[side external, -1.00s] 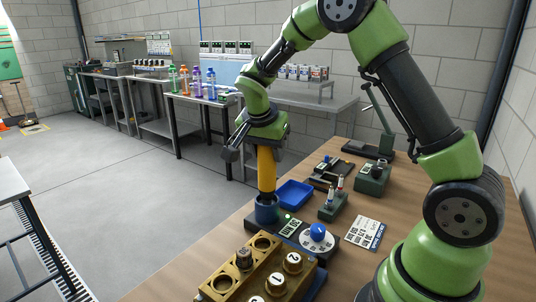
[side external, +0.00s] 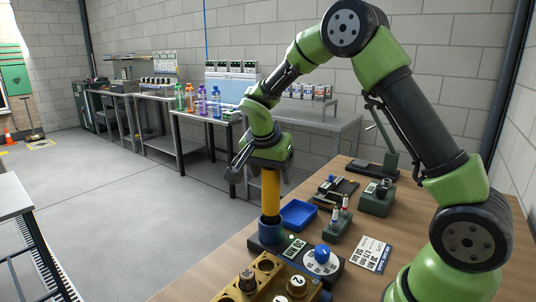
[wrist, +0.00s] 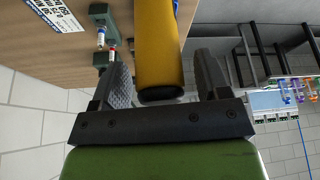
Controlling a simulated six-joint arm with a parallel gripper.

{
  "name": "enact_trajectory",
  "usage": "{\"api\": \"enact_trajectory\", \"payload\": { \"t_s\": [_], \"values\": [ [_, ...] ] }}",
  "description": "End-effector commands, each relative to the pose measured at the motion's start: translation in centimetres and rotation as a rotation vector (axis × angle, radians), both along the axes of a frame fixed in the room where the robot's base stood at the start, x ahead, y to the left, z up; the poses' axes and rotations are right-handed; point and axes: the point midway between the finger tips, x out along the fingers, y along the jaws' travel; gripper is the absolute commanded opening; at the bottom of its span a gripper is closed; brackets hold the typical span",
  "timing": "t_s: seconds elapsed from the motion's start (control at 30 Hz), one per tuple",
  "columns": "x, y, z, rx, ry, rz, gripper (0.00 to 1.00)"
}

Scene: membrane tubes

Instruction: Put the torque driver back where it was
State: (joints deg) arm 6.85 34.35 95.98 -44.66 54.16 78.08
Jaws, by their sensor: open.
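The torque driver has a yellow handle (side external: 270,190) with a dark end. It stands upright in a dark blue round holder (side external: 268,234) on the bench, with its lower part hidden inside. My gripper (side external: 264,168) is at the top of the handle. In the wrist view my gripper (wrist: 161,68) is open. The handle (wrist: 160,45) lies between its two fingers, with a gap showing on each side.
A blue tray (side external: 298,213) stands just behind the holder. A white dial with a blue knob (side external: 322,254) and a brass block with numbered caps (side external: 265,270) are in front. Small green fixtures (side external: 338,224) and a printed card (side external: 370,254) stand to the right.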

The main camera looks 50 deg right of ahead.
Motion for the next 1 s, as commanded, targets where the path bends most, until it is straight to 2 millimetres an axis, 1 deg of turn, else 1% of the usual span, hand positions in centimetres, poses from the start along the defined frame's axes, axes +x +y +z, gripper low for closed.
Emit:
{"api": "enact_trajectory", "payload": {
  "t_s": [0.3,0.4,0.5,0.67,0.77,0.83,0.97,1.0],
  "values": [
    [-0.4,2.6,6.3,-0.001,-0.007,0.003,0.69],
    [-0.6,3.4,8.1,0.002,-0.007,0.002,0.69],
    [-0.7,3.8,9.3,0.000,-0.005,0.001,0.69],
    [-1.1,4.4,10.5,0.008,-0.003,0.015,0.69],
    [-2.4,5.0,11.5,0.039,-0.009,0.085,0.69],
    [-4.0,5.8,12.5,0.078,-0.022,0.179,0.69],
    [-8.4,7.8,14.0,0.155,-0.074,0.417,0.69],
    [-9.8,8.4,14.3,0.172,-0.098,0.492,0.69]
  ]
}}
